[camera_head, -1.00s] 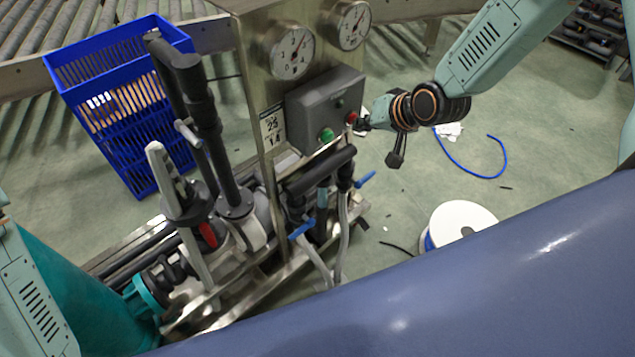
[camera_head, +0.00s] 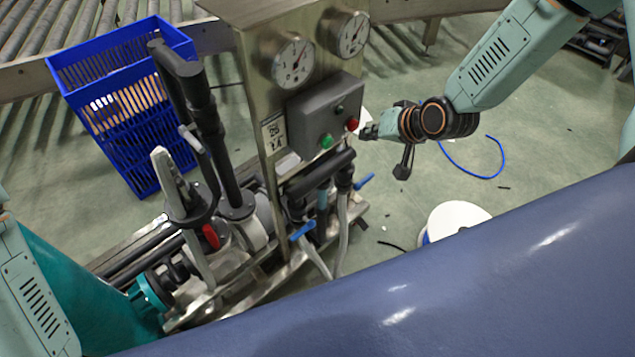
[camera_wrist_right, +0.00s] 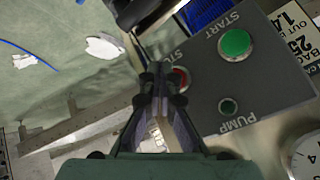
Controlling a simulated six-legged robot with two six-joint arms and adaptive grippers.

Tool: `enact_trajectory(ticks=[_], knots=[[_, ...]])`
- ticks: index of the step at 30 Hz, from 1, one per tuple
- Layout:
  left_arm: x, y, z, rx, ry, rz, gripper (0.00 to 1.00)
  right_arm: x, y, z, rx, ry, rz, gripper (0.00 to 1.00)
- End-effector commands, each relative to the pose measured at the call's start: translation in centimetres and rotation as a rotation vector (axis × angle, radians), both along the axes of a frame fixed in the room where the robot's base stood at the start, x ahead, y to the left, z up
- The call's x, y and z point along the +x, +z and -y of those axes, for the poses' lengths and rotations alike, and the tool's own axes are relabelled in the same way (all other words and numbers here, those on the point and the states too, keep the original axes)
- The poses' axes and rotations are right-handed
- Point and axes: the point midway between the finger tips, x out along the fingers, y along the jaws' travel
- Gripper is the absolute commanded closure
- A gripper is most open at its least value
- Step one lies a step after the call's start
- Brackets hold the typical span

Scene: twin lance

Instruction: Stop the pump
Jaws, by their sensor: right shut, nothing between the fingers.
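The grey pump control box (camera_head: 312,108) is mounted on the steel panel, with a red button (camera_head: 352,125), a green button (camera_head: 326,141) and a small dark green lamp (camera_head: 339,109). In the wrist view, the green button (camera_wrist_right: 235,43) is marked START, and the small lamp (camera_wrist_right: 228,106) is marked PUMP. My right gripper (camera_head: 367,132) is shut and empty, just right of the red button, with a small gap in the head view. In the wrist view, its fingertips (camera_wrist_right: 160,76) partly hide the red button (camera_wrist_right: 181,78) and its label. My left gripper is out of view.
Two round gauges (camera_head: 293,62) sit above the box. Black pipes (camera_head: 318,172) and blue-handled valves (camera_head: 303,231) lie below it. A blue crate (camera_head: 130,100) stands left. A white-topped spool (camera_head: 458,218) and a blue hose (camera_head: 470,175) are on the floor at right.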

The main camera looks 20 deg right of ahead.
Motion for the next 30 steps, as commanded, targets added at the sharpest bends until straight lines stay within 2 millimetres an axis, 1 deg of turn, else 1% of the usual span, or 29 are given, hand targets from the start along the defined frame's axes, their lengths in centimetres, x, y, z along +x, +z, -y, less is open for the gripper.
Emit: enact_trajectory(ticks=[1,3,15,20,30], knots=[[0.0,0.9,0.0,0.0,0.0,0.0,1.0,-0.5,0.4,0.2,0.003,-0.003,-0.003,1.0],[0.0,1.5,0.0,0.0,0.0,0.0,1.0,-1.1,0.4,0.4,0.003,-0.003,-0.003,1.0],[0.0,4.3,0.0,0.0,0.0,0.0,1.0,-4.2,0.3,1.7,0.001,-0.002,-0.002,1.0],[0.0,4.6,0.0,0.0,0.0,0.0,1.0,-4.7,0.2,1.9,0.001,-0.002,-0.002,1.0],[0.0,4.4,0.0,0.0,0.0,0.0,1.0,-4.7,0.1,1.9,0.0,-0.001,-0.002,1.0]])
